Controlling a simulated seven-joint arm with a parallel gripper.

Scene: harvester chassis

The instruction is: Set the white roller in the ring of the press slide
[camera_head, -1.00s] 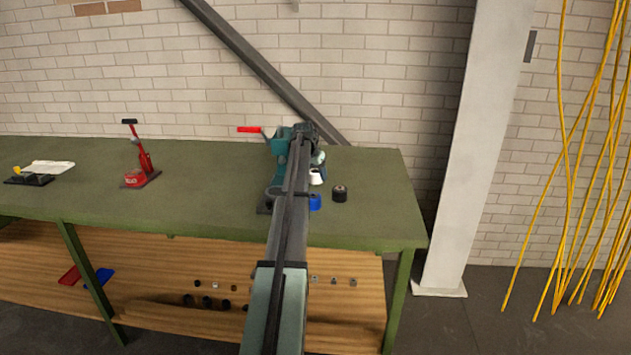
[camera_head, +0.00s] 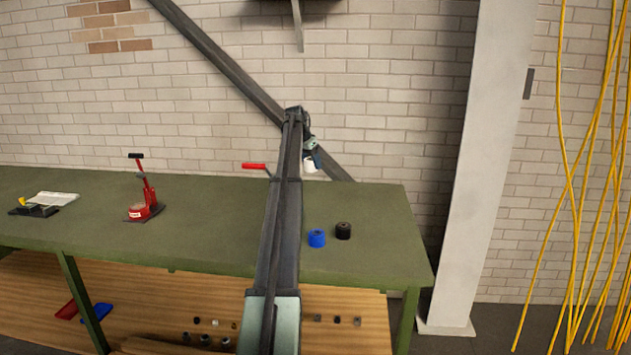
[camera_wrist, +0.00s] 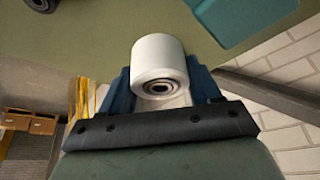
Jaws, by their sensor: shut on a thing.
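The white roller (camera_head: 310,166) is held in my gripper (camera_head: 312,158), raised above the green table. In the wrist view the white roller (camera_wrist: 158,58) sits between the blue fingers, its end with a metal bearing facing the camera. The press is mostly hidden behind my arm in the head view; only its red handle (camera_head: 254,166) shows. A teal part (camera_wrist: 248,18), likely the press, shows at the top right of the wrist view, apart from the roller. The ring of the slide cannot be made out.
A blue roller (camera_head: 316,238) and a black roller (camera_head: 343,231) stand on the green table (camera_head: 375,260) right of my arm. A red tool (camera_head: 144,208) and a dark tray (camera_head: 36,210) stand at left. Several small parts lie on the lower shelf.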

